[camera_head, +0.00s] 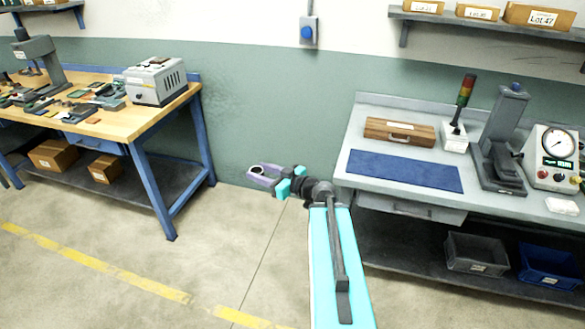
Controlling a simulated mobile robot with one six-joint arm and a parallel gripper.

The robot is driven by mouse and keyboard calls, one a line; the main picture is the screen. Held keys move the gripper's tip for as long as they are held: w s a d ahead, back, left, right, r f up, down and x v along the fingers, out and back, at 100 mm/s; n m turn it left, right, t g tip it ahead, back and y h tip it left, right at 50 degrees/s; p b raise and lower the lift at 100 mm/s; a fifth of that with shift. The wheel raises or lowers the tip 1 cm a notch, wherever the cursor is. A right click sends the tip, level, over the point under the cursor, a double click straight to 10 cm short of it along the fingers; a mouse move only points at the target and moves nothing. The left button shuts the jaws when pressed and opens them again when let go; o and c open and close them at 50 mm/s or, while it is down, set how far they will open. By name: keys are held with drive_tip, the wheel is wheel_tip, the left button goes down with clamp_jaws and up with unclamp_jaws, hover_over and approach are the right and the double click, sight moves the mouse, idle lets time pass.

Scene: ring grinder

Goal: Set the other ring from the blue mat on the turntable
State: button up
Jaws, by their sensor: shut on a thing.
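My gripper (261,174) is held out in mid-air left of the right-hand bench, with its purple fingers pointing left. It is shut on a small dark ring (257,170) with a light centre; the fingers hide part of it. The blue mat (405,170) lies flat on the right-hand bench, and I see no ring on it. A dark column machine (501,140) stands right of the mat. I cannot make out a turntable for certain; it may be hidden or too small to tell.
The grey right-hand bench (362,133) carries a wooden case (398,132), a signal light (462,104) and a gauge box (552,157). A wooden bench (148,119) with a grey machine (155,81) and many small parts stands at left. The floor between the benches is clear.

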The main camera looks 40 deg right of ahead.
drive_tip(key=a+f+n+g+y+b, duration=0.1)
drive_tip(key=a+n+g+y, duration=0.2)
drive_tip(key=a, duration=0.9)
drive_tip(key=a+f+n+g+y+b, duration=0.1)
drive_tip(key=a+f+n+g+y, duration=0.1)
drive_tip(key=a, duration=1.1)
drive_tip(key=n+g+y, duration=0.1)
drive_tip(key=n+y, duration=0.1)
drive_tip(key=y, duration=0.1)
drive_tip(key=shift+s+a+n+y+b, duration=0.2)
drive_tip(key=shift+s+n+y+b, duration=0.1)
drive_tip(key=shift+s+b, duration=0.1)
drive_tip(key=shift+d+f, duration=0.1)
drive_tip(key=shift+d, duration=0.05)
